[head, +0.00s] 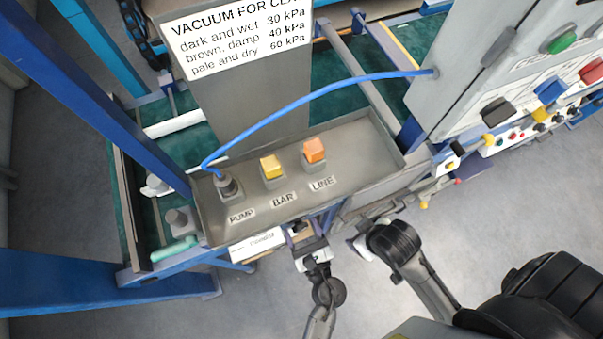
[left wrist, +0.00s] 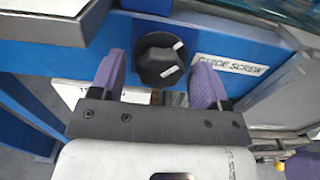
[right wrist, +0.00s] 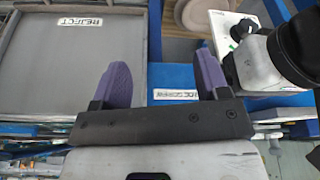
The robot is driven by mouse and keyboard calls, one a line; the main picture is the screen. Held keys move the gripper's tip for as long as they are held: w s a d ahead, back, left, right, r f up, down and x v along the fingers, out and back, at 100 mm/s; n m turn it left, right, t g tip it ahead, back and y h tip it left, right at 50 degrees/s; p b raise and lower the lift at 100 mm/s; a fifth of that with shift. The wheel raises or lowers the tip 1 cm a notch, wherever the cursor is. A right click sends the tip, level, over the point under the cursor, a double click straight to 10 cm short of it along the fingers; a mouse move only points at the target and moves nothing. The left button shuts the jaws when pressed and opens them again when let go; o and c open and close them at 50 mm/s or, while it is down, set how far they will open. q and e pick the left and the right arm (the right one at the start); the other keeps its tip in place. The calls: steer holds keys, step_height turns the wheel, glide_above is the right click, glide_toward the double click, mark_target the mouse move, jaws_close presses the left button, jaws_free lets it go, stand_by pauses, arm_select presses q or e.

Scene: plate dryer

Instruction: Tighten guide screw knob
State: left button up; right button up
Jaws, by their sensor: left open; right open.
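The guide screw knob (left wrist: 160,60) is black and lobed with a white mark, set on a blue beam in the left wrist view. A white GUIDE SCREW label (left wrist: 231,65) is to its right. My left gripper (left wrist: 158,72) is open, its purple fingers on either side of the knob; I cannot tell whether they touch it. In the head view my left gripper (head: 309,245) is just below the grey control box, and the knob does not show. My right gripper (right wrist: 163,78) is open with nothing between its fingers. A partly covered label (right wrist: 175,94) shows between them.
The control box (head: 365,170) carries PUMP, BAR and LINE controls, with a blue hose (head: 300,101) arching above. A grey REJECT tray (right wrist: 75,60) fills the left of the right wrist view. My other arm shows at that view's right.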

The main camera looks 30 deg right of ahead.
arm_select(q)
steer(key=shift+w, duration=0.25)
steer(key=c, duration=0.9)
